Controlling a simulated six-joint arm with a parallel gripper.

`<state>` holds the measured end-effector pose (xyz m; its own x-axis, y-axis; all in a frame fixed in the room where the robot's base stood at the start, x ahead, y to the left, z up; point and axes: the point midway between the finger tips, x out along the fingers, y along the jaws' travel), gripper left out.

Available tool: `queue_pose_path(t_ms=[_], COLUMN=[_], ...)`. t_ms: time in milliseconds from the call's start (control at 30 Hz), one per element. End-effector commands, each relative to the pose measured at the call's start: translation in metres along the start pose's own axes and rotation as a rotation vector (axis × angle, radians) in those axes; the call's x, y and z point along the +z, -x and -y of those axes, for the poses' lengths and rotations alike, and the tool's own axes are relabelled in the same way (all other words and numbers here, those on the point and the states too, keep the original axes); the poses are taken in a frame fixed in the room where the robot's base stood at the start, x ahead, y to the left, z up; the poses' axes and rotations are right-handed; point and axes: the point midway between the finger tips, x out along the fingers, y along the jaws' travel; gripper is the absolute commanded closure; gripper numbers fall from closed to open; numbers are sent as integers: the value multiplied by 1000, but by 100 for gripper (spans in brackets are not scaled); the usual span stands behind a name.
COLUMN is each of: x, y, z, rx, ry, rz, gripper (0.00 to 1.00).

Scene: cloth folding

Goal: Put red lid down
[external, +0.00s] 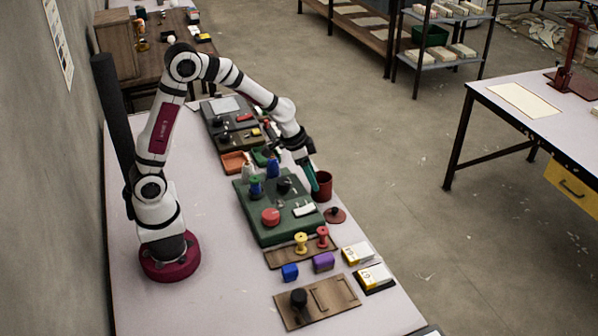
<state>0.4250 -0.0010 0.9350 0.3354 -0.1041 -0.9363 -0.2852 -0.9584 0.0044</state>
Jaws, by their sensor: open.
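A flat round red lid (336,215) with a dark knob lies on the white table near its right edge. A red pot (323,186) stands just behind it, with its mouth upward. My gripper (314,187) points down beside the pot's left side, above the right edge of the green board. Its teal fingers are open, and I see nothing held in them. The fingers hide part of the pot, and I cannot tell whether they touch it.
The green board (262,233) carries a red round piece (270,217), a blue-green piece (256,187) and dark and white parts. Yellow and red spools (301,242), blue and purple blocks (290,272), white boxes and a wooden board (330,313) lie in front. The table's left side is clear.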

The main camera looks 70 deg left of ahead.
Motion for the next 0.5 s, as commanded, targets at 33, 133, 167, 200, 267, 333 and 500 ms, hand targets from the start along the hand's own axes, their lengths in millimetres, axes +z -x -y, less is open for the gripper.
queue_pose_path(t_ms=[33,133,167,200,267,333,500], x=[14,78,101,132,174,214,251], y=[26,85,101,120,142,159,172], z=[-11,-38,-43,-49,-53,-53,-51], rx=[9,16,11,-3,-32,-68,-109], ry=[-28,-101,-122,-146,-175,-199,-217], rz=[23,140,180,231,303,371,439], gripper=[45,45,45,45,45,45,45])
